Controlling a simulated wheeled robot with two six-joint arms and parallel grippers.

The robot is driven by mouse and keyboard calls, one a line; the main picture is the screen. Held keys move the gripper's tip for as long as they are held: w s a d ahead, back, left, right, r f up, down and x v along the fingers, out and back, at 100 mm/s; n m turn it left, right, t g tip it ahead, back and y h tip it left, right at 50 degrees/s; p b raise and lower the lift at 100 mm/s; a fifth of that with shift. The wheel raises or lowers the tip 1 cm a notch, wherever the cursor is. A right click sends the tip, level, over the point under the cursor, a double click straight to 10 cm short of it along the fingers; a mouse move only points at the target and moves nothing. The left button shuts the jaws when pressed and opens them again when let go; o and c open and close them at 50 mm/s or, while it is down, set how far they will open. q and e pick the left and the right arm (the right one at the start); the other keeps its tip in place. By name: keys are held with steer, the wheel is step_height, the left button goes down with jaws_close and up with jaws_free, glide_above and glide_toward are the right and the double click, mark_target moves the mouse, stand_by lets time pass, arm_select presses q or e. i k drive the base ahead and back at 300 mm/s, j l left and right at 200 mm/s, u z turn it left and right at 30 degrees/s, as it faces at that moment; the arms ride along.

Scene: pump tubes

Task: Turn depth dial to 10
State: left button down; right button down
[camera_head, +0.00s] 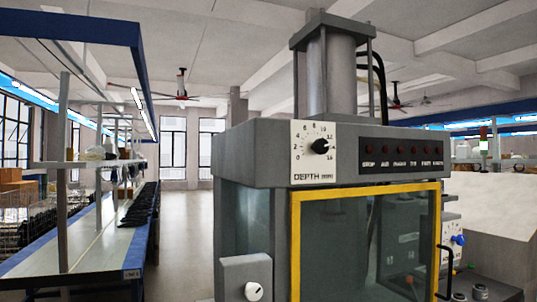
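The depth dial (320,146) is a round black knob on a white scale plate (303,165) marked "DEPTH (mm)". The plate is on the upper front left of a grey machine (253,150). Numbers run around the knob from 0 at lower left, over the top, to 16 at lower right. A small pale mark on the knob appears to point to the right, but the exact reading is too small to tell. Neither of my grippers is in view, and nothing touches the dial.
A row of dark red buttons (400,151) lies right of the dial. Below is a yellow-framed glass door (365,190). A box with a white knob (253,291) juts out at lower left. A workbench (90,240) stands at left. The space before the dial looks clear.

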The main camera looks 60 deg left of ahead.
mark_target(321, 146)
steer(key=u, duration=1.8)
